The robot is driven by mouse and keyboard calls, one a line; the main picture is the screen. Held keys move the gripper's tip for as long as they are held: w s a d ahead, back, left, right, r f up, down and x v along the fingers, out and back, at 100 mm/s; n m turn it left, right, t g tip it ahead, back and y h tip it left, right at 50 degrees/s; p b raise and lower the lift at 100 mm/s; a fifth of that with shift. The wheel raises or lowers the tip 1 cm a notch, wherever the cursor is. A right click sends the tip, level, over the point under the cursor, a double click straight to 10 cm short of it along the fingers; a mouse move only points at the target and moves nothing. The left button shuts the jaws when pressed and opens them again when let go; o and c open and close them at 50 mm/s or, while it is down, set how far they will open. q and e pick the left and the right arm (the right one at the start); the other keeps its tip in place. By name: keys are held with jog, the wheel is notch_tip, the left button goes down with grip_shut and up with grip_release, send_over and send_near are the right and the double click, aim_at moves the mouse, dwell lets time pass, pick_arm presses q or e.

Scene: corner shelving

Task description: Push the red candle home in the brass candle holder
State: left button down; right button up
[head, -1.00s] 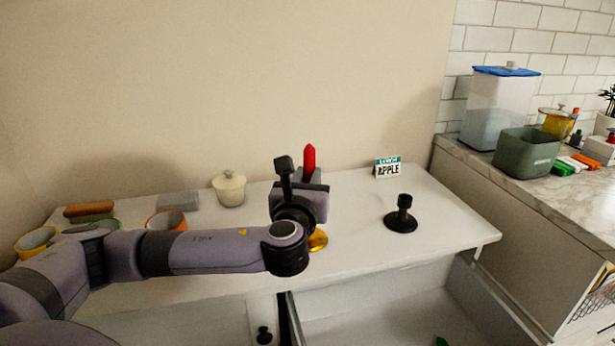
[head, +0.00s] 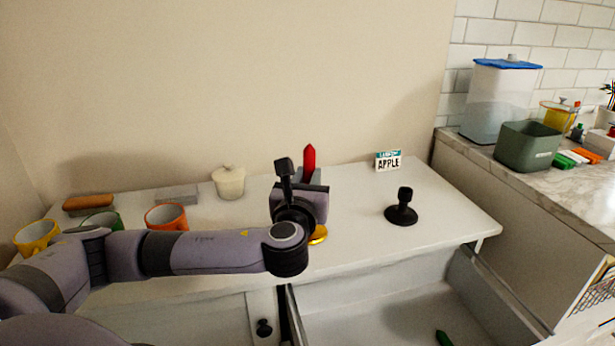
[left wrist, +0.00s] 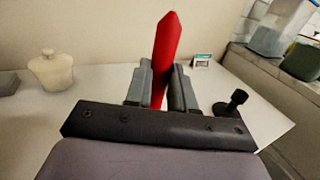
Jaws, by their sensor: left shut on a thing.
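The red candle (head: 309,158) stands upright above my left gripper in the head view. In the left wrist view my left gripper (left wrist: 160,88) is shut on the red candle (left wrist: 166,50), one finger on each side, and the candle tilts slightly there. The brass candle holder (head: 318,235) shows only as a gold base edge below my gripper on the white shelf. My wrist hides the rest of the holder and the candle's lower end, so I cannot tell how deep the candle sits. My right gripper is not in view.
A black candle holder (head: 402,207) stands to the right. A sign reading APPLE (head: 388,161) is behind it. A lidded cream jar (head: 229,182) and an orange mug (head: 167,217) stand to the left. An open drawer (head: 390,310) lies below the white shelf (head: 350,210).

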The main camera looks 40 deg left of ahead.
pick_arm(q)
jog(key=shift+f, duration=0.65)
jog(key=c, duration=0.9)
grip_release()
jog(key=v, duration=0.7)
jog(key=shift+s, duration=0.1)
